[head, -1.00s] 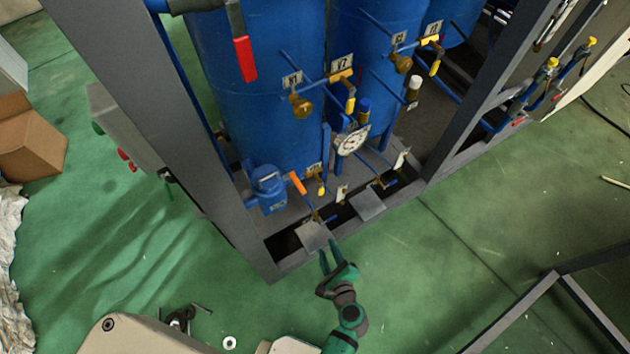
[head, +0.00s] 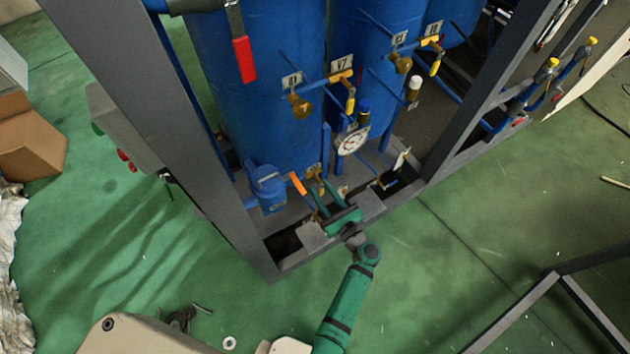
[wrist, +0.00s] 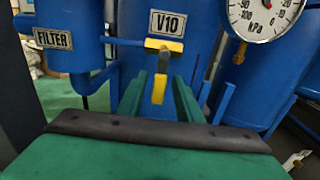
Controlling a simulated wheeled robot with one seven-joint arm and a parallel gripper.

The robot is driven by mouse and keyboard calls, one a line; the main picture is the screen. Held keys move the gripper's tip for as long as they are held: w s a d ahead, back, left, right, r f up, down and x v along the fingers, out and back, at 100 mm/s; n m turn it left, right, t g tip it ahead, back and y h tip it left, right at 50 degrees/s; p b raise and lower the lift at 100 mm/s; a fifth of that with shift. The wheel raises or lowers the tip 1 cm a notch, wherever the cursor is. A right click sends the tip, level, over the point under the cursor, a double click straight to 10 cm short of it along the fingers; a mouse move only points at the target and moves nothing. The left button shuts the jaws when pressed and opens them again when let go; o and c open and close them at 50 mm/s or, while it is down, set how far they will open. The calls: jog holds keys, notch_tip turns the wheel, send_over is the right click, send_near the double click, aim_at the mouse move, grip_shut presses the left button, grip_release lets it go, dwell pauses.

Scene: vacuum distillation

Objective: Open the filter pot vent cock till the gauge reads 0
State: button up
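The blue filter pot (head: 268,188) stands at the lower left of the frame; its FILTER label shows in the wrist view (wrist: 52,38). A brass cock with a yellow handle (wrist: 160,86) sits on a blue pipe from the pot, below a V10 label (wrist: 167,23). The handle hangs down. My gripper (wrist: 158,92) is open, one green finger on each side of the handle, with no clear contact. In the head view my gripper (head: 325,196) reaches over the frame's lower rail. The round kPa gauge (head: 352,141) is up and right; its reading is unclear, and the wrist view (wrist: 264,14) cuts off its top.
An orange handle (head: 298,183) is close left of my gripper. Grey plates (head: 312,236) lie by the front rail. A thick grey post (head: 165,130) stands at left. More yellow-handled valves (head: 341,76) are above. Green floor (head: 440,260) in front is clear.

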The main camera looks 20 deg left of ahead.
jog(key=shift+x, duration=2.05)
grip_shut()
